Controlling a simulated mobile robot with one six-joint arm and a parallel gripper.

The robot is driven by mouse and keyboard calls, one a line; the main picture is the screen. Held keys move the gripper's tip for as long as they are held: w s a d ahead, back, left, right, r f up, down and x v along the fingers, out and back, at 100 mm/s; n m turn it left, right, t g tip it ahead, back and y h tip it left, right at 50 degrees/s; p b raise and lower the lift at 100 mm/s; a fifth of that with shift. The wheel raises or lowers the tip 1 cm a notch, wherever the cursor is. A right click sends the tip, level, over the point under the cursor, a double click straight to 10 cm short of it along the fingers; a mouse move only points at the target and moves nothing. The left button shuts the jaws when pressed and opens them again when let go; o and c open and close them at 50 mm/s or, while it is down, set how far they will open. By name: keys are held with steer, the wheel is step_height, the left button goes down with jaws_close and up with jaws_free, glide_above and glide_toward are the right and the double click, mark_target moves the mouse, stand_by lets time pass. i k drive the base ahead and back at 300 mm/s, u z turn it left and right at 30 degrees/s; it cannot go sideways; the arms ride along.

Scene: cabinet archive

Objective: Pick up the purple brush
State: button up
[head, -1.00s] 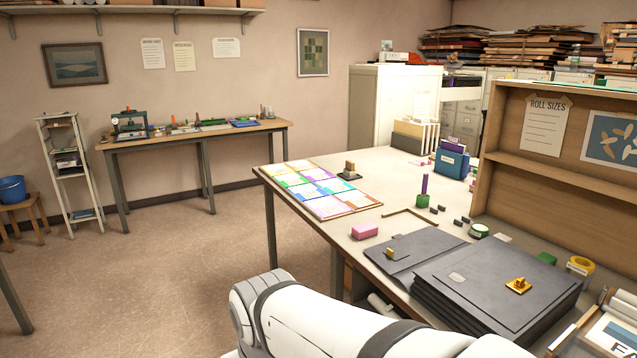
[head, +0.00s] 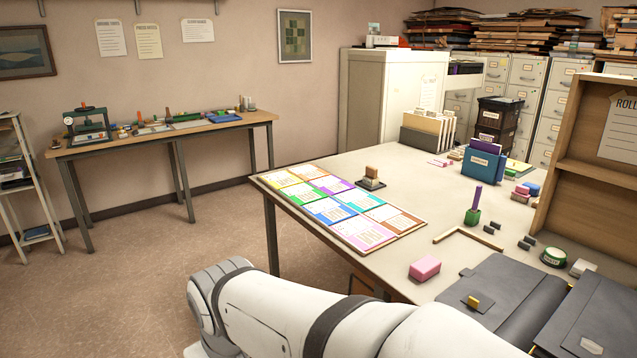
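An upright purple stick-shaped thing (head: 476,197), which may be the purple brush, stands with its lower end in or on a small green block-like base (head: 472,217) on the large table. I cannot make out bristles at this size. My white arm crosses the bottom of the head view, below and left of the table's near edge. My gripper is not in view.
The large table (head: 405,165) carries a coloured card grid (head: 340,207), a pink block (head: 425,268), an L-shaped wooden strip (head: 468,236), dark folders (head: 505,290) and a blue file box (head: 482,164). A wooden shelf unit (head: 590,165) rises at right. Floor (head: 150,285) is clear at left.

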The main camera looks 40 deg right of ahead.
mark_target(479, 189)
steer(key=u, duration=0.05)
steer(key=i, duration=1.55)
steer(key=z, duration=3.2)
steer(key=i, duration=1)
